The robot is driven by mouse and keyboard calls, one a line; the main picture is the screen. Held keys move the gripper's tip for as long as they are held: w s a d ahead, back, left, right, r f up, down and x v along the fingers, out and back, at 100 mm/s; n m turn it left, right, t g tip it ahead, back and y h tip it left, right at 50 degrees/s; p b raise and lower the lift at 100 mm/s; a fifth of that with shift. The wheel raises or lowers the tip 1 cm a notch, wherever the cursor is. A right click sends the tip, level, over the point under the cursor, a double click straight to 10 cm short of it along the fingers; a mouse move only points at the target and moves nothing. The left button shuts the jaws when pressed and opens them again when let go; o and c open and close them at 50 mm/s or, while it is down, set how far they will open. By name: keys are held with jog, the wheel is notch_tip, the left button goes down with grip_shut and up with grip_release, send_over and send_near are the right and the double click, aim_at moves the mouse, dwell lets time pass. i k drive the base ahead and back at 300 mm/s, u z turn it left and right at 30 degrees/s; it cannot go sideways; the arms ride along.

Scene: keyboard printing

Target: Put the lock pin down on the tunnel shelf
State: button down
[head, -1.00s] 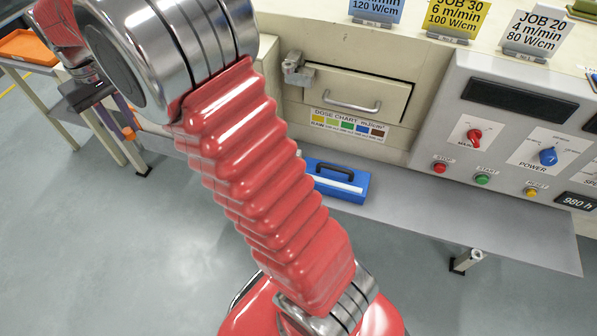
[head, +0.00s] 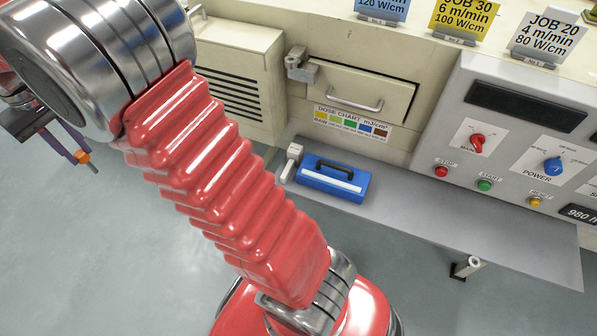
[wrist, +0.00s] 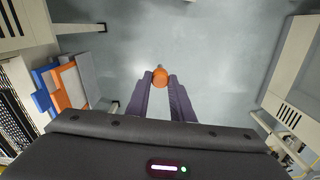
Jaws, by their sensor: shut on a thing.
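The lock pin, with its orange head (head: 83,157), is in my gripper (head: 78,155) at the left of the head view, above open floor.
A blue case (head: 333,179) with a black handle stands on the shelf, with a small pale grey item (head: 290,163) beside it. The shelf right of the case is clear. A vented cream cabinet (head: 240,85) stands behind. Blue and orange boxes (wrist: 65,85) show left in the wrist view.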

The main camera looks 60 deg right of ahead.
aim_at(465, 233)
jog(key=z, duration=0.1)
jog(key=k, duration=2.5)
jog(key=z, duration=0.45)
jog(key=i, duration=0.5)
